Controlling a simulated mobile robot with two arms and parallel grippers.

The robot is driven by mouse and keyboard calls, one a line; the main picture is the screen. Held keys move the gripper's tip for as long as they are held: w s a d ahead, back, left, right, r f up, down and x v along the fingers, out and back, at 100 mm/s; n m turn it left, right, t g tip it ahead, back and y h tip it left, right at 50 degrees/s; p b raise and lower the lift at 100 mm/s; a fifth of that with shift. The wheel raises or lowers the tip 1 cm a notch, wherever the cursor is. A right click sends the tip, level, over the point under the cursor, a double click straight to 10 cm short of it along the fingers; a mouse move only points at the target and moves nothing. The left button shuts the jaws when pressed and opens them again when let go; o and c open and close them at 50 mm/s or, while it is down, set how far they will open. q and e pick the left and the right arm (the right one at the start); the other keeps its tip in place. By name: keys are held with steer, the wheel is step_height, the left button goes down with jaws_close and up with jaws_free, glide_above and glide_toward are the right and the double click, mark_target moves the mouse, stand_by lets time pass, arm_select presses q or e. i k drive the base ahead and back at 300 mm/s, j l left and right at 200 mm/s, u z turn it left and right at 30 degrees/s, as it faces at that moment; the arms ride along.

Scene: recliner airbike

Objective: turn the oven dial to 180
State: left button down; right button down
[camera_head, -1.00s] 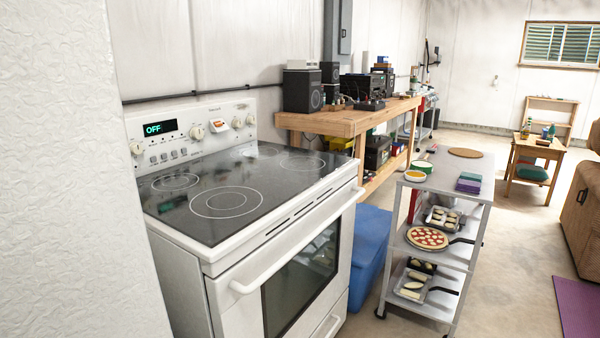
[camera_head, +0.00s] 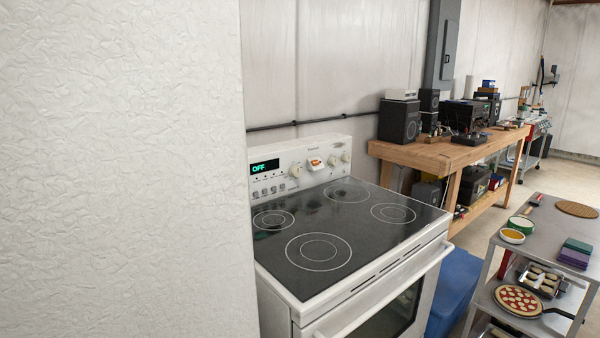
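The white oven (camera_head: 345,291) with a black glass cooktop (camera_head: 372,236) stands at the middle of the head view. Its back panel (camera_head: 325,152) carries a small display (camera_head: 265,168) reading OFF in green. A round dial (camera_head: 295,171) sits right of the display, with an orange-lit switch (camera_head: 315,164) beside it and more knobs (camera_head: 334,161) farther right. Numbers around the dials are too small to read. The panel's left end is hidden behind a white textured surface. Neither of my grippers is in view.
The white textured surface (camera_head: 120,170) fills the left side, close to the camera. A blue bin (camera_head: 455,285) stands right of the oven. A metal cart (camera_head: 545,228) with a pizza (camera_head: 518,300) is at the right. A wooden workbench (camera_head: 440,155) stands behind.

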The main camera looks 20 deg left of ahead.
mark_target(294, 171)
steer(key=i+l+u, duration=0.1)
steer(key=u, duration=0.35)
steer(key=i+l+u, duration=0.1)
steer(key=u, duration=0.35)
steer(key=l+u, duration=0.2)
steer(key=u, duration=0.25)
steer(key=l+u, duration=0.2)
steer(key=u, duration=0.3)
steer(key=l+u, duration=0.2)
steer(key=u, duration=0.25)
steer(key=i, duration=0.05)
